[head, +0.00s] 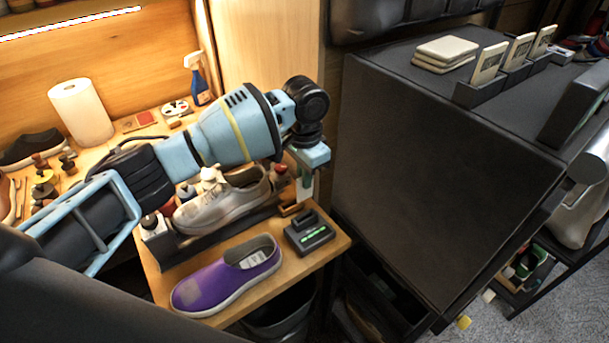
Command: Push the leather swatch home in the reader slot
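A small black device with a green lit display (310,236), which looks like the reader, sits at the right end of the wooden bench. My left gripper (306,190) points down just behind it, above the bench's right end. Its fingers are seen from the side, so I cannot tell whether they are open or shut. A small orange-brown piece (290,209) lies by the fingertips; I cannot tell whether it is the leather swatch. No swatch is clearly visible in the reader, and its slot is not clear. My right gripper is not in view.
A purple shoe (226,278) lies at the bench's front, left of the reader. A beige sneaker (225,208) sits behind it on a dark stand. A large black cabinet (440,180) stands close on the right. A paper roll (82,113) and spray bottle (198,80) stand behind.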

